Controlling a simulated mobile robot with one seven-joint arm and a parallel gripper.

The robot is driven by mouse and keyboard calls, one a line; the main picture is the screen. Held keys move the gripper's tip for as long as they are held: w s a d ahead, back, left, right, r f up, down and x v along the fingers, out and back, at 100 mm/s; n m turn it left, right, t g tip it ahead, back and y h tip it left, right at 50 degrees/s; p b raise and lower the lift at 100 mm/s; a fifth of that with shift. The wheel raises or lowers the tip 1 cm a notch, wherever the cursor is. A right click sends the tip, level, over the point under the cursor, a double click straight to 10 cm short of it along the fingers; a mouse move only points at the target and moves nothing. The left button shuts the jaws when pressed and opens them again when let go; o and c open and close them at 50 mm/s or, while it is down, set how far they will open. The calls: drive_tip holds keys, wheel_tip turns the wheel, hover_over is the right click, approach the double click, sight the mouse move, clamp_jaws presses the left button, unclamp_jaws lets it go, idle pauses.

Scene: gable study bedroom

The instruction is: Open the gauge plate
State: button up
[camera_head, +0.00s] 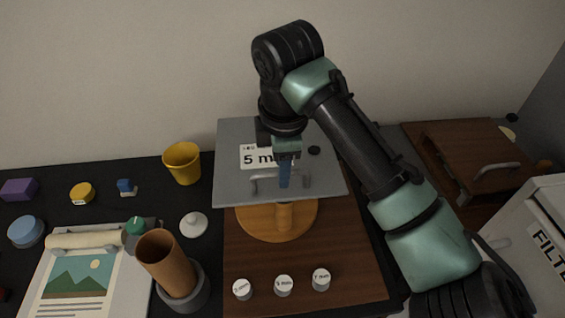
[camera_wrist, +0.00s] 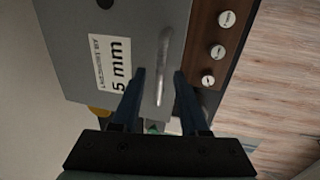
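The gauge plate (camera_head: 232,190) is a grey panel with a "5 mm" label and a silver bar handle (camera_head: 262,184). It stands tilted above a round orange-brown wooden base (camera_head: 250,222) on a dark wooden board. The plate (camera_wrist: 135,20) also shows in the wrist view, with its handle (camera_wrist: 164,60) upright in the picture. My gripper (camera_head: 285,182) is in front of the plate at the handle. In the wrist view, my gripper (camera_wrist: 158,76) is open, with the handle in line with the gap between its blue fingers. I cannot tell whether either finger touches the handle.
Three small labelled weights (camera_head: 284,286) stand at the board's front. A brown cylinder (camera_head: 166,262), a white knob (camera_head: 194,224), a yellow cup (camera_head: 182,163) and a picture sheet (camera_head: 78,283) are left. A wooden lid with a handle (camera_head: 485,172) and a white box (camera_head: 520,235) are right.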

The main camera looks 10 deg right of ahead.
clamp_jaws()
idle(1.2)
